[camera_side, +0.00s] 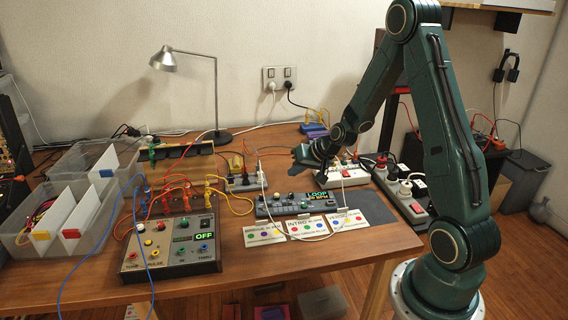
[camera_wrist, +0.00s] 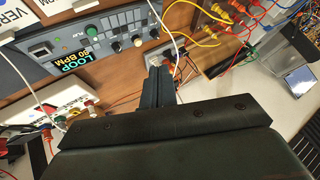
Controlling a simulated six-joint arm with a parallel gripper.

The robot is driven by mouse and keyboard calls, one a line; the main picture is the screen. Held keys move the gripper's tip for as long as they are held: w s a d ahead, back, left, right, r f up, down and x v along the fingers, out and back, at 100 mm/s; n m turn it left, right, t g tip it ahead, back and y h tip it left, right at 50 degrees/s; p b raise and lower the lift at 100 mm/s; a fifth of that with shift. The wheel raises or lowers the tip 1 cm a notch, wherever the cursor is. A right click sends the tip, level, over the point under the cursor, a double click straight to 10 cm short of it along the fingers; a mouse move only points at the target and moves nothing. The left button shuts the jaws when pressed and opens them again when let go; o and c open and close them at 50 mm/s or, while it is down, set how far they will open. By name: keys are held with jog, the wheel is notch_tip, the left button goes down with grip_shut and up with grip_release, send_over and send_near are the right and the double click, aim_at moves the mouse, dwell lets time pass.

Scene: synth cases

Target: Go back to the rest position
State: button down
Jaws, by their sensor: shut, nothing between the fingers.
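No marked rest position shows.
A control box (camera_side: 150,262) with an OFF display and many patch cables stands front left. Clear bins (camera_side: 82,240) are at far left, a lamp (camera_side: 216,105) behind. Three cards (camera_side: 308,237) lie in front of the loop unit. Power strips (camera_side: 410,207) stand near my arm.

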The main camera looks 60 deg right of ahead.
jog(key=s+a+r+n+g, duration=0.2)
jog(key=s+a+r+n, duration=0.45)
jog(key=a+r, duration=0.8)
jog(key=s+a+r, duration=0.2)
jog(key=s+r, duration=0.1)
jog(key=s, duration=0.6)
jog(key=s+a+r+n, duration=0.1)
jog(key=s+a+r, duration=0.2)
jog(key=s, duration=0.6)
jog(key=shift+s+a+g, duration=0.25)
jog(key=shift+s+g, duration=0.15)
jog(key=shift+n, duration=0.25)
